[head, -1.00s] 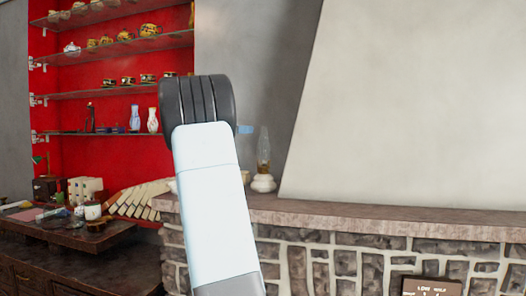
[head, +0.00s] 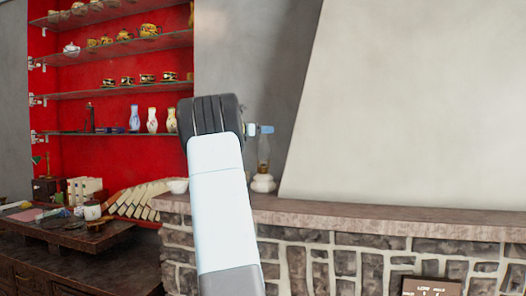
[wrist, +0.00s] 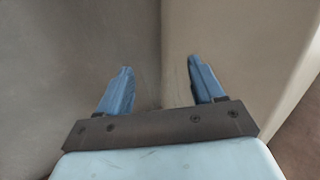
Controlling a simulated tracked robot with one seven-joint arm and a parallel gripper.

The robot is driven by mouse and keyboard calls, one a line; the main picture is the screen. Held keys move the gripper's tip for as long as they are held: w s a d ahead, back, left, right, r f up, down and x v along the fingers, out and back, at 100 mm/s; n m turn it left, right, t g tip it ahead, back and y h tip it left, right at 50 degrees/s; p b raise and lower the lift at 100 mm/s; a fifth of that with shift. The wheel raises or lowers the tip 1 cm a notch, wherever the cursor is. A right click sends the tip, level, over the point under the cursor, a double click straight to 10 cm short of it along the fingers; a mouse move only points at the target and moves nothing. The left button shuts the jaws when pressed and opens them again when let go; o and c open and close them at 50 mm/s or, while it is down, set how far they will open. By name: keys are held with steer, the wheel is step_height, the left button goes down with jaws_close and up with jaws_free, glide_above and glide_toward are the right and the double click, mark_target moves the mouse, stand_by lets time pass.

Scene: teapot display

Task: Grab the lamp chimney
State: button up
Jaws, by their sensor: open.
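The lamp chimney (head: 263,152) is a clear, slim glass tube standing upright on a white oil lamp base (head: 263,183) on the stone mantel. My gripper (head: 261,129) shows in the head view as small blue fingertips by the top of the chimney, partly hidden behind my arm. Whether it touches the glass I cannot tell. In the wrist view my gripper (wrist: 160,76) is open, its two blue fingers apart with grey wall behind them. I cannot make out the chimney clearly there.
The stone mantel (head: 370,216) runs along the right, with the pale slanted chimney breast (head: 410,110) just right of the lamp. Glass shelves (head: 110,91) with pottery line the red alcove; a cluttered dark cabinet (head: 70,262) is below.

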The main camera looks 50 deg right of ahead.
steer(key=shift+s+d, duration=0.1)
steer(key=shift+d, duration=1.2)
jaws_close()
